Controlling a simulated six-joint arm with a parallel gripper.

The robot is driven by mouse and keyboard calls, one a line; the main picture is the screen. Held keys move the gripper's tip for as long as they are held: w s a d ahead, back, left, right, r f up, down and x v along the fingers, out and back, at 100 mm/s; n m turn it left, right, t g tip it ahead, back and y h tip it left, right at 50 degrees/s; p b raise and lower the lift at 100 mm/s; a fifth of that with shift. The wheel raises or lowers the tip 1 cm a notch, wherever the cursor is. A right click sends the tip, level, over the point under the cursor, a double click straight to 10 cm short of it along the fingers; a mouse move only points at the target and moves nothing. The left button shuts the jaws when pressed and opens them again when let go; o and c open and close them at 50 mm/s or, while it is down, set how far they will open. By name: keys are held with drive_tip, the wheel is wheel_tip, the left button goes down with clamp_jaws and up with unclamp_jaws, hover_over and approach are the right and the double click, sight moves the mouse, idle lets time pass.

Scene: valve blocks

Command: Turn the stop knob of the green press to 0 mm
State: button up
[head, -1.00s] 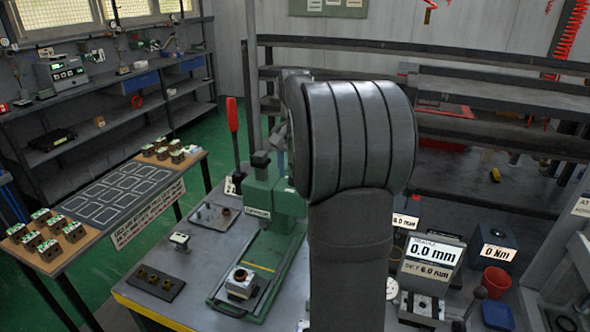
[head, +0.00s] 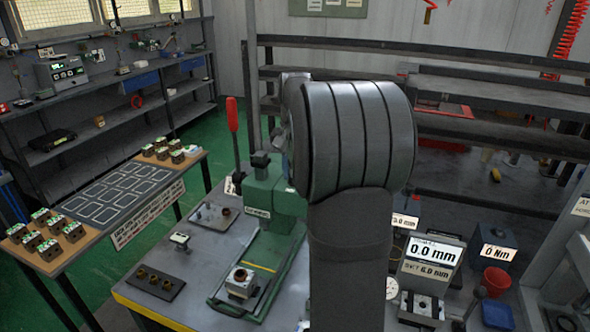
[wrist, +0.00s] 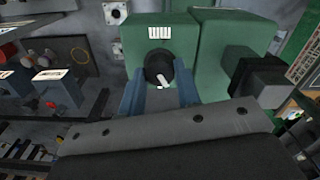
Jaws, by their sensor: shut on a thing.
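The green press (head: 273,192) stands on the bench left of my arm in the head view. Its body (wrist: 160,28) fills the top middle of the wrist view. The stop knob (wrist: 153,66) is round and black, with a white pointer slanting down to the right. My gripper (wrist: 160,84) is shut on the stop knob, one blue-grey finger on each side. My arm hides the knob and the gripper in the head view. A small readout (head: 405,222), partly behind my arm, seems to show 3.0 mm.
A display (head: 433,252) reads 0.0 mm, with a set line of 6.0 mm. A black block (wrist: 258,80) juts out right of the knob.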

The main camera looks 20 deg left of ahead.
drive_tip(key=n, duration=0.6)
drive_tip(key=shift+n, duration=0.3)
idle(0.4)
drive_tip(key=o, duration=1)
wheel_tip(320, 180, up, 18)
drive_tip(key=shift+f, duration=0.25)
drive_tip(key=shift+f, duration=0.1)
wheel_tip(320, 180, down, 17)
drive_tip(key=shift+f, duration=0.15)
idle(0.5)
